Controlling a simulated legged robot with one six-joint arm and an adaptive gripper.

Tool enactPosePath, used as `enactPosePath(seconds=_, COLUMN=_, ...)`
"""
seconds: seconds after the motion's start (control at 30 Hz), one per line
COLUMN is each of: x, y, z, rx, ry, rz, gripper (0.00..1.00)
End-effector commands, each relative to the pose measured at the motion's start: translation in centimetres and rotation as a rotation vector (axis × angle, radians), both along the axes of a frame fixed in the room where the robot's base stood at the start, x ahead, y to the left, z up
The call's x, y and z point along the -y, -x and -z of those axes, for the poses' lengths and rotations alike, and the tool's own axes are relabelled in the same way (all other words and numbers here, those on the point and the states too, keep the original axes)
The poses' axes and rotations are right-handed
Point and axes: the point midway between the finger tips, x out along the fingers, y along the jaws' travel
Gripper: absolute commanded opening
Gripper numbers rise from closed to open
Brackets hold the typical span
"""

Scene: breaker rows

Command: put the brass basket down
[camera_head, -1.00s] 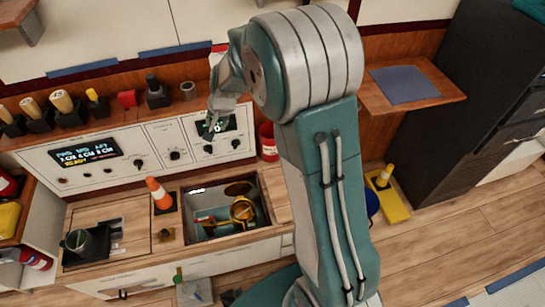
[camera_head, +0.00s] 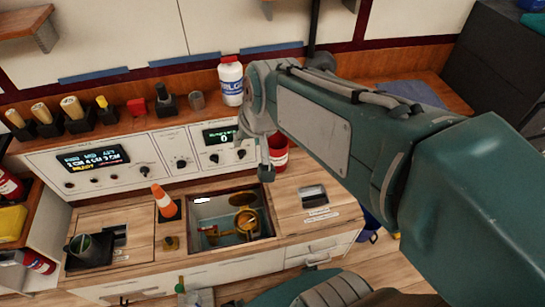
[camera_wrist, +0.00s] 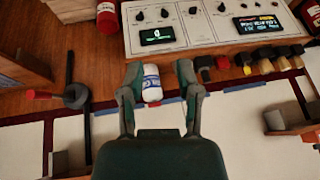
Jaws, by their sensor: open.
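The brass basket (camera_head: 246,221) sits in the open sink-like well (camera_head: 205,212) of the counter, in the head view. Some of the well's contents are too small to make out. My gripper (camera_head: 265,170) hangs in front of the control panel, above and to the right of the basket, apart from it. In the wrist view my gripper (camera_wrist: 160,76) has its two fingers spread, with nothing held. A white bottle (camera_wrist: 151,82) shows between the fingers there, but it stands on the shelf behind. The basket is not in the wrist view.
An orange cone (camera_head: 165,203) stands left of the well. A red container (camera_head: 278,153) is close beside my gripper. The white bottle also shows in the head view (camera_head: 231,82). Several wooden-handled tools line the shelf (camera_head: 128,122). The countertop right of the well is mostly clear.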

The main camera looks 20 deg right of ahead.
Motion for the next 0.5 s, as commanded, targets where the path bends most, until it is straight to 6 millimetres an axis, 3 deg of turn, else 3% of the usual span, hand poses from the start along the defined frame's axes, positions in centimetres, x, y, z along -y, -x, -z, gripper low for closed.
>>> enactPosePath(seconds=0.3, x=0.9, y=6.9, z=-1.2, rx=0.042, ry=0.101, rz=-0.088, gripper=0.43)
enactPosePath(seconds=0.5, x=1.4, y=9.8, z=-1.1, rx=0.054, ry=0.15, rz=-0.124, gripper=0.43)
